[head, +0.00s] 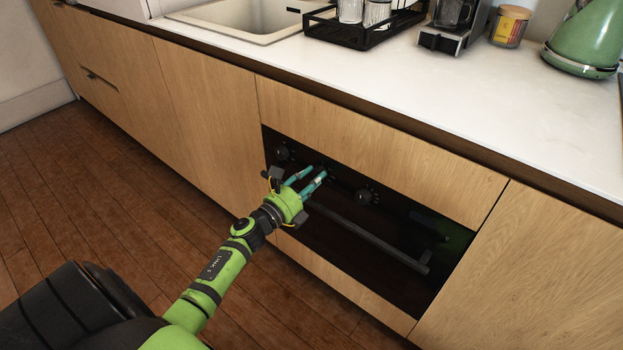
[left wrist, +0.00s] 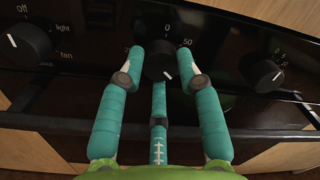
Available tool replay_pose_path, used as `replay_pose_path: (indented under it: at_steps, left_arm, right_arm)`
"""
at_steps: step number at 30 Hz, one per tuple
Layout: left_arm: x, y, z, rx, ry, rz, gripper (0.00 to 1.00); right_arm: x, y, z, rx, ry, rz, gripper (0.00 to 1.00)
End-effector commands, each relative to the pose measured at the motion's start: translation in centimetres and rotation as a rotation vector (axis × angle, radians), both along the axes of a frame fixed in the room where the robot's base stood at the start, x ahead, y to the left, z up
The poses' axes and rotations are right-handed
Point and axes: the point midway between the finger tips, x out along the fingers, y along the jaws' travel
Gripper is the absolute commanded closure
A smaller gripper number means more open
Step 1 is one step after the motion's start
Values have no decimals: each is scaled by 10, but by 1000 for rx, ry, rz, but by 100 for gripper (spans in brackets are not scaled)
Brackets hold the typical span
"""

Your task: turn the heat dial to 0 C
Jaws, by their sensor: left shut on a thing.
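The heat dial (left wrist: 160,60) is a black round knob in the middle of the oven's control panel, with 0 printed above it and 50 to its upper right. Its white pointer mark faces the lower right, away from the 0. My left gripper (head: 316,171) reaches the panel, and its teal fingers are shut on this dial. In the left wrist view, the fingers of the left gripper (left wrist: 164,68) sit on the dial's left and right sides, with another below. In the head view the fingers mostly hide the dial. My right gripper is not in view.
Another knob, marked off, light and fan (left wrist: 28,43), is on the left, and a numbered knob (left wrist: 264,74) is on the right. The oven's bar handle (head: 375,243) runs below the panel. The countertop (head: 400,90) overhangs above. Open wooden floor (head: 90,190) lies left.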

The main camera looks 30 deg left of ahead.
Motion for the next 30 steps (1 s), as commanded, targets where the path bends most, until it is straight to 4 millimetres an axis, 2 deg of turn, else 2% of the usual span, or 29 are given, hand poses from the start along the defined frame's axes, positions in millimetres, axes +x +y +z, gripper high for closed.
replay_pose_path:
  at_steps: [12,26,30]
  left_arm:
    - [-1,-3,-1,-396,36,-4,98]
    - [-1,-5,0,-832,70,-4,98]
    - [-1,-5,0,-965,80,-3,98]
  right_arm:
    - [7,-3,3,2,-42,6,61]
    - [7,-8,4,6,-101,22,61]
    - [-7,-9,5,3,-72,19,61]
